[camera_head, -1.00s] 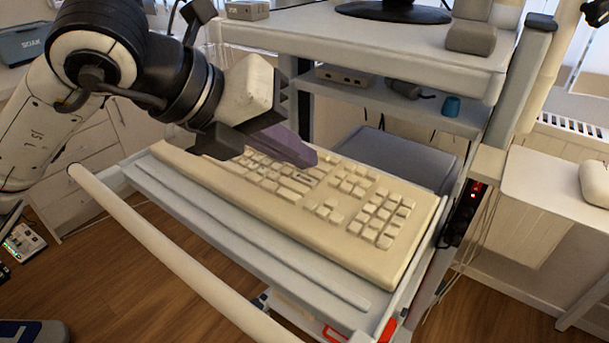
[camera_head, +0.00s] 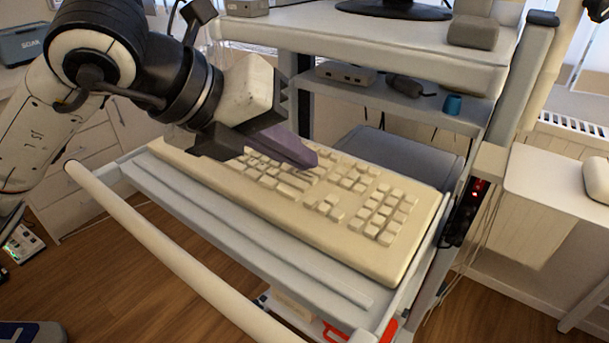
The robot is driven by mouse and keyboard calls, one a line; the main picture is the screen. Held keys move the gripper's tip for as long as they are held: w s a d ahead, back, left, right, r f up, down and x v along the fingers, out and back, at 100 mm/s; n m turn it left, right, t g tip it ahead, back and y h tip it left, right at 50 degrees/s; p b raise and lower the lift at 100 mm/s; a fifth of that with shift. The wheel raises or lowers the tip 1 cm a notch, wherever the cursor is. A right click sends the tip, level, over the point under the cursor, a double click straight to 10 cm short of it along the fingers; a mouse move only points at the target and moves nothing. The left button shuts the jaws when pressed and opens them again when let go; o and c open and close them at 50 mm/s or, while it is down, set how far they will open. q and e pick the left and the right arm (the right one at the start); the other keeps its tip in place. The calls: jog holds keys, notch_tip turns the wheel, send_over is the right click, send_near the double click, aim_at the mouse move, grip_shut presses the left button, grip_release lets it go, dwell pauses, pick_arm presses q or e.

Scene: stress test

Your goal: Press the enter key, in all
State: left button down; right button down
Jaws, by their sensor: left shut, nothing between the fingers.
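A cream keyboard (camera_head: 300,219) lies on the pulled-out tray (camera_head: 239,231) of a grey cart. Its number pad is at the right end. My left gripper (camera_head: 312,160) is shut and empty, with its purplish fingers pointing right over the back middle of the keys. The fingertips are over or at the main key block's right part. I cannot tell whether they touch a key. The enter key cannot be made out; the fingers and gripper hide several keys at the back left. My right gripper is not in view.
A cart shelf above holds a monitor stand (camera_head: 394,10) and a grey speaker-like block (camera_head: 472,31). A white rail (camera_head: 160,248) runs along the tray's front. The keyboard's right part is clear.

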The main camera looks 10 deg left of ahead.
pick_arm(q)
jog(key=shift+f+b, duration=0.35)
jog(key=shift+b, duration=0.1)
dwell(0.6)
jog(key=shift+r+p, duration=0.45)
jog(key=shift+r, duration=0.35)
notch_tip(320, 180, up, 5)
jog(key=p, duration=0.3)
dwell(0.4)
dwell(0.6)
